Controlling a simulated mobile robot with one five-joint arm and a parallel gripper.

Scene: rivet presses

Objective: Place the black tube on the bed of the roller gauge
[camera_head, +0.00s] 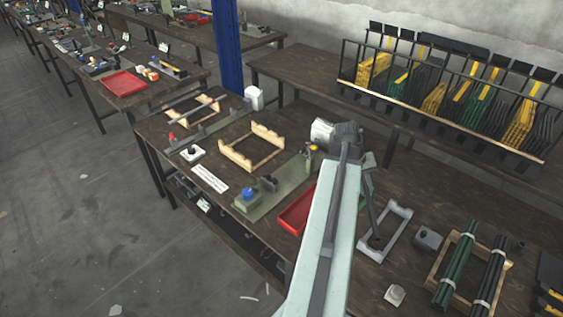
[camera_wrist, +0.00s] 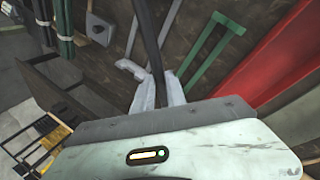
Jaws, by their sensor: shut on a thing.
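My gripper (camera_wrist: 158,92) is shut on a black tube (camera_wrist: 150,38), which runs up out of the wrist view between the two pale fingers. In the head view the tube (camera_head: 374,218) seems to show as a dark bar beside my arm, above the table; my gripper is mostly hidden there. I cannot tell for certain which fixture is the roller gauge. A long grey-green plate (camera_head: 285,192) with a blue-topped block and dark brackets lies left of my arm. A grey rail fixture (camera_head: 213,127) with a red knob lies farther left. The tube is apart from both.
A red tray (camera_head: 296,212) lies beside my arm. A grey frame (camera_head: 398,222) and a grey block (camera_head: 428,238) are to its right. Green tubes (camera_head: 455,262) and black tubes (camera_head: 490,275) lie in a wooden cradle. An empty wooden cradle (camera_head: 266,132) stands farther left. A rack (camera_head: 445,95) stands behind.

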